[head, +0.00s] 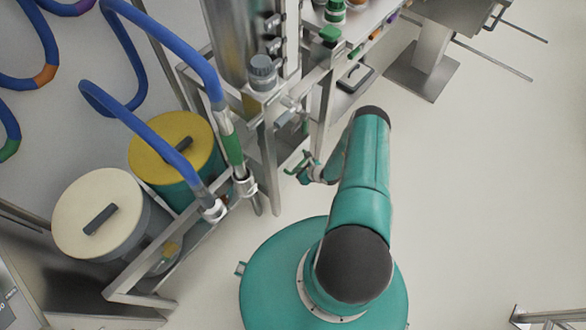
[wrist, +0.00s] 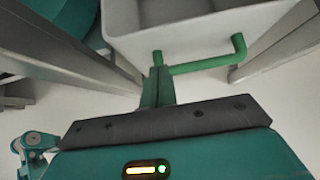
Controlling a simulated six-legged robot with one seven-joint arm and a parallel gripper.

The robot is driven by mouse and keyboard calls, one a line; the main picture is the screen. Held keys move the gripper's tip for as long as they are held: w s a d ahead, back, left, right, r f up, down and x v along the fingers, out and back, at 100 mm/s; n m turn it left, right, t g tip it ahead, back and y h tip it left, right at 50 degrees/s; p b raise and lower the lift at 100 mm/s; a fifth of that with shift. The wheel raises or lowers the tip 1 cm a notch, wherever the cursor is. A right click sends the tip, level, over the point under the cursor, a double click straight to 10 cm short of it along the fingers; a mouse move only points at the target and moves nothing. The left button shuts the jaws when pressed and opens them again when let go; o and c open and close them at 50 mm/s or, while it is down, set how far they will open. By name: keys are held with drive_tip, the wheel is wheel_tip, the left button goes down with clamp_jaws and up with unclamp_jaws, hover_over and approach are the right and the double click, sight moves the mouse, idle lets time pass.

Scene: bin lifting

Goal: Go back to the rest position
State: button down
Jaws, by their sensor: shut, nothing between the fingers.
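My gripper (wrist: 158,88) shows in the wrist view with its two green fingers together and nothing between them. A light grey bin (wrist: 200,28) stands just beyond the fingertips, between metal posts. A green bar handle (wrist: 205,66) on its front lies very close to the fingers. I cannot tell if they touch. In the head view my gripper (head: 305,168) is small, at the right side of a metal frame, partly hidden by my teal arm. I cannot clearly make out the bin there.
The metal frame (head: 268,160) stands left of my arm. Beside it are a yellow-lidded drum (head: 172,135), a cream-lidded drum (head: 85,215) and blue hoses (head: 170,42). A bench with bottles (head: 345,20) is at the back. The floor (head: 480,180) on the right is clear.

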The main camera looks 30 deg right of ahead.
drive_tip(key=v, duration=0.9)
drive_tip(key=shift+d, duration=0.2)
